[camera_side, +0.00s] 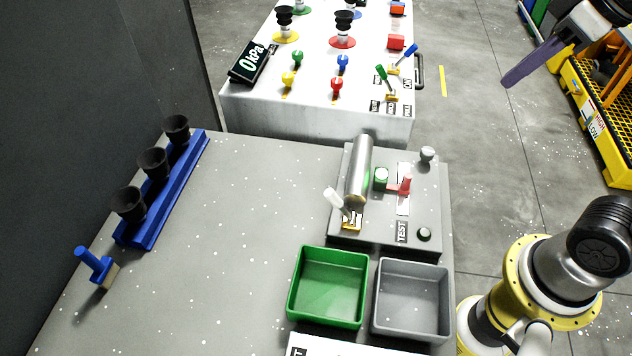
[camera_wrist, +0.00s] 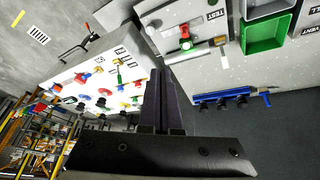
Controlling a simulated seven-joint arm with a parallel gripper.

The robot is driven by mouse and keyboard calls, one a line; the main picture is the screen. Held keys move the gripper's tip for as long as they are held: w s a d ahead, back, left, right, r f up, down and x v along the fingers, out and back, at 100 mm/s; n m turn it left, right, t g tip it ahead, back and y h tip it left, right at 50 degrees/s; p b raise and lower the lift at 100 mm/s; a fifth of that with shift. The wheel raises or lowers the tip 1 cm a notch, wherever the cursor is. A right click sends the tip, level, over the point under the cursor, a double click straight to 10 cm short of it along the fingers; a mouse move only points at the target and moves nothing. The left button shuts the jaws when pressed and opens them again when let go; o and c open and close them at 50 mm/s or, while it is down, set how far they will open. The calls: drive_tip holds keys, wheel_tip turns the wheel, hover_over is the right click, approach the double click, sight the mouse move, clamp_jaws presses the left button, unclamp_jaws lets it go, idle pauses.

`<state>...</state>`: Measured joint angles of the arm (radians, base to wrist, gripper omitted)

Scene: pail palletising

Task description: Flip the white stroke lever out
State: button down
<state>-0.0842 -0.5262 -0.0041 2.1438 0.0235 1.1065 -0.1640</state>
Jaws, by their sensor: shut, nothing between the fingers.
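The white lever (camera_side: 335,200) stands tilted in a small yellow bracket at the left front of the grey test panel (camera_side: 385,228), beside the lower end of a silver cylinder (camera_side: 358,170). The panel also shows at the top of the wrist view, with the cylinder (camera_wrist: 198,51) and the white lever (camera_wrist: 222,54) near its end. My gripper (camera_side: 508,82), with dark purple fingers, is high at the upper right of the side view, well away from the lever. In the wrist view my gripper (camera_wrist: 163,74) has its fingers together and empty.
A red-handled lever (camera_side: 405,184) and a green button (camera_side: 381,177) sit right of the cylinder. A green bin (camera_side: 327,318) and a grey bin (camera_side: 412,333) stand in front. A blue rack (camera_side: 150,225) with black cups is at left. A white control box (camera_side: 310,105) stands behind.

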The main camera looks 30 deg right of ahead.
sight(340, 205)
drive_tip(key=w+a+n+g, duration=0.3)
drive_tip(key=w+a+n, duration=0.2)
drive_tip(key=w+a, duration=0.85)
drive_tip(key=a+f+n+g, duration=0.2)
drive_tip(key=a+f, duration=0.8)
drive_tip(key=a, duration=0.5)
drive_tip(key=shift+w+n+g, duration=0.3)
drive_tip(key=shift+w+n, duration=0.15)
drive_tip(key=shift+n, duration=0.15)
wheel_tip(340, 205, down, 10)
drive_tip(key=s+d, duration=0.1)
drive_tip(key=s+d+r, duration=0.1)
drive_tip(key=d, duration=0.1)
drive_tip(key=shift+s+r, duration=0.25)
drive_tip(key=shift+s, duration=0.15)
